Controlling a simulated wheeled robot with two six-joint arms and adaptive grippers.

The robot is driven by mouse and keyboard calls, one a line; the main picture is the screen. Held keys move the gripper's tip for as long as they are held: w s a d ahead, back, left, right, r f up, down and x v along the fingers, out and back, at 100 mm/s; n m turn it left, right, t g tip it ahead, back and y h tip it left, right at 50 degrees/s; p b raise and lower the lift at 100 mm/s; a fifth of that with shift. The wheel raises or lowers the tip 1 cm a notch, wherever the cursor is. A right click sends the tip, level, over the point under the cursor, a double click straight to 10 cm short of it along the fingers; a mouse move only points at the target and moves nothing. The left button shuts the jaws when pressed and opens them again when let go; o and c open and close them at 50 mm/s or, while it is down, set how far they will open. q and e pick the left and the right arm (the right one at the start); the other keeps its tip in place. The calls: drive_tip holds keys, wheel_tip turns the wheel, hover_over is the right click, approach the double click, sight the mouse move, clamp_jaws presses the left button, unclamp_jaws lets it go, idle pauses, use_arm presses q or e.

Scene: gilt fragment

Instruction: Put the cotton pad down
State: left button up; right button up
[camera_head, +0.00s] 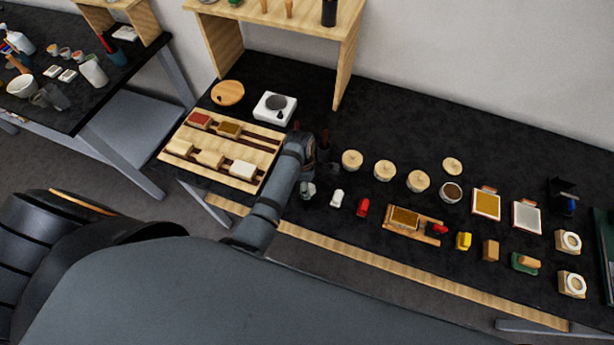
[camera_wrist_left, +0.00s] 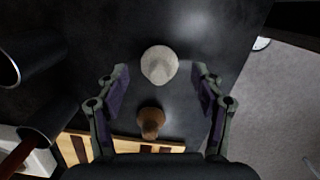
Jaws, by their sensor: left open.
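My left gripper (camera_head: 308,187) is low over the black table, just right of the wooden tray. In the left wrist view its two fingers (camera_wrist_left: 162,76) stand wide apart, open. A pale rounded thing (camera_wrist_left: 159,64), apparently the cotton pad, lies between the fingertip ends, with visible gaps on both sides. A small brown knobbed piece (camera_wrist_left: 151,122) sits nearer the palm, also between the fingers and clear of them. In the head view the arm hides part of this spot, and I cannot single out the pad. My right gripper is not in view.
The wooden tray (camera_head: 215,168) with several blocks is to the left. Dark cylinders (camera_wrist_left: 42,122) stand close beside the gripper. White (camera_head: 337,197) and red (camera_head: 362,207) small items stand to its right. The table's front edge is close by.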

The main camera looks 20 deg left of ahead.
use_arm(q)
wheel_tip(320, 180, up, 10)
drive_tip(key=a+b, duration=0.1)
drive_tip(key=shift+s, duration=0.15)
drive_tip(key=shift+f, duration=0.1)
drive_tip(key=shift+a, duration=0.1)
